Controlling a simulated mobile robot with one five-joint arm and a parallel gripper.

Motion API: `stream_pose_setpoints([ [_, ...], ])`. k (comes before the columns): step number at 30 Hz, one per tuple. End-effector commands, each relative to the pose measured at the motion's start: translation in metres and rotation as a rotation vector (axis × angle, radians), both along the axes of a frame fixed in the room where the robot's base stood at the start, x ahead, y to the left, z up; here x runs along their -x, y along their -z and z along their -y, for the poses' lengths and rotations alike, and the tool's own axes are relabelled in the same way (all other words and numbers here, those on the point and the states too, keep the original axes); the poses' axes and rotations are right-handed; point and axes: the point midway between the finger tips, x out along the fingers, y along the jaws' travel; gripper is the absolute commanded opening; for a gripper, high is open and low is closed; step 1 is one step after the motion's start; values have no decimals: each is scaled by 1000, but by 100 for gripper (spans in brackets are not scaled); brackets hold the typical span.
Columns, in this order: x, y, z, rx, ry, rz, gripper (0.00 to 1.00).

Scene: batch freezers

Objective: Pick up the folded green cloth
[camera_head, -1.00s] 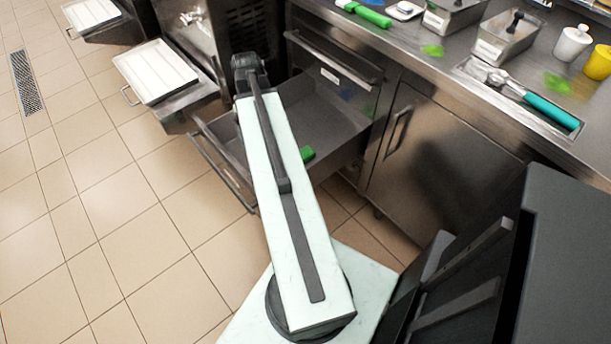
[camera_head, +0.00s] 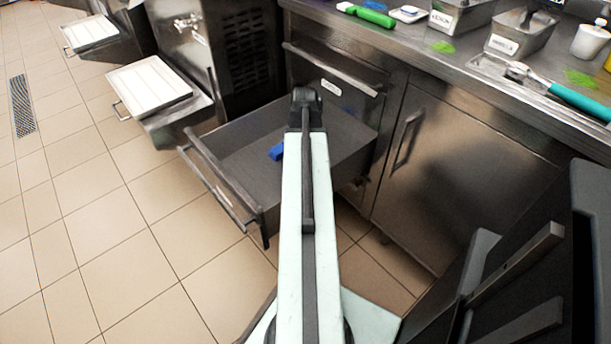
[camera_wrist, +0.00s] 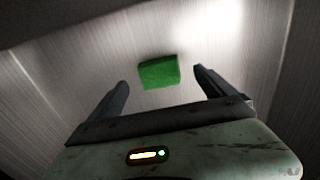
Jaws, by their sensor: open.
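The folded green cloth (camera_wrist: 159,71) lies on the metal floor of the open drawer (camera_head: 225,178). In the wrist view it shows as a small green block between and beyond my fingertips. In the head view my arm hides it. My gripper (camera_wrist: 161,80) is open and empty, with a finger on either side of the cloth in the picture and apart from it. The cloth looks some way below the fingertips; the exact gap is hard to tell. In the head view the fingers are hidden behind the arm's end.
A blue folded item (camera_head: 276,152) lies in the drawer, left of my arm. The drawer's walls and front handle surround the space. Above right is a steel counter (camera_head: 455,65) with tubs and a green-handled tool (camera_head: 370,15). A white tray (camera_head: 149,86) stands left.

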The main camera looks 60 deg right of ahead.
Motion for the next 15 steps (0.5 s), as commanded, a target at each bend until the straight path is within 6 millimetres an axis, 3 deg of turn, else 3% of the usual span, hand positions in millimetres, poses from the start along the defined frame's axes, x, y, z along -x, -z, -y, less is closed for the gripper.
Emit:
stream_pose_setpoints([
  [1, 0, 16, 1, 0, 0, 0, 94],
  [6, 0, 43, 1, 0, 0, 0, 94],
  [14, 0, 40, 1, 0, 0, 0, 94],
  [15, 0, 40, 1, 0, 0, 0, 82],
])
